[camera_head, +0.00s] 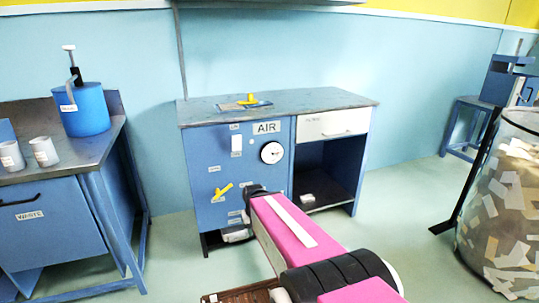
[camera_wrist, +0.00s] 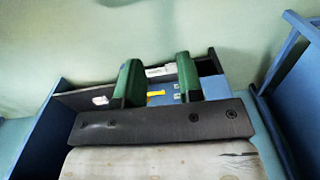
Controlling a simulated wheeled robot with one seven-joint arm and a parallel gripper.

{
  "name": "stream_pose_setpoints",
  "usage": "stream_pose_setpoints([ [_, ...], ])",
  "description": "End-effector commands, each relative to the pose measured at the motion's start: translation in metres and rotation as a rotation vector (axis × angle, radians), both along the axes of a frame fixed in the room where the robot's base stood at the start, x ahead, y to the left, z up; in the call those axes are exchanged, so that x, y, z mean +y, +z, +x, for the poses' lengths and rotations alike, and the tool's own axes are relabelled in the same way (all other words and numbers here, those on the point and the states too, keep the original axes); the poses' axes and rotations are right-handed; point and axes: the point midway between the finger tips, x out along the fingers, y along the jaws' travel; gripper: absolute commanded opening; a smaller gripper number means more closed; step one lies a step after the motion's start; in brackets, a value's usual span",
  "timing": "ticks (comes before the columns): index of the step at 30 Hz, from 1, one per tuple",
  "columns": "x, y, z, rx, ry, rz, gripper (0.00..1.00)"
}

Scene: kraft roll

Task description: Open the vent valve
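A blue cabinet marked AIR (camera_head: 267,127) stands against the wall. A yellow lever handle (camera_head: 222,191) sits tilted on the lower left of its front panel. A second yellow handle (camera_head: 250,98) stands on the cabinet top. The small labels are too blurred to tell which one is the vent valve. My gripper (camera_wrist: 158,78) is open in the wrist view, its two green fingers apart with nothing held. A yellow piece (camera_wrist: 155,94) shows beyond and between the fingers, seemingly not touched. In the head view my arm reaches to the cabinet front and the fingers are hidden.
A round gauge (camera_head: 272,152) and a drawer (camera_head: 333,123) are on the cabinet, with an open bay below the drawer. At left, a workbench (camera_head: 75,160) carries a blue canister (camera_head: 85,110) and cups. A bin of scraps (camera_head: 503,205) stands at right. Floor is clear between.

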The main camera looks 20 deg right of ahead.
Motion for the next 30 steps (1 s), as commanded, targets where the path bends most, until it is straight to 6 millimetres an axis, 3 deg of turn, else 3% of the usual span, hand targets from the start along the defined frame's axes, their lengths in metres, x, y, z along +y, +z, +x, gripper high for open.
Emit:
stream_pose_setpoints([
  [1, 0.000, -0.001, 0.001, 0.001, -0.001, 0.003, 0.17],
  [3, 0.002, -0.003, 0.004, 0.006, -0.007, 0.020, 0.00],
  [8, 0.014, -0.020, 0.020, 0.041, -0.043, 0.134, 0.00],
  [21, 0.065, -0.069, 0.102, 0.154, -0.228, 0.741, 0.00],
  [30, 0.071, -0.083, 0.170, 0.161, -0.351, 1.173, 0.00],
])
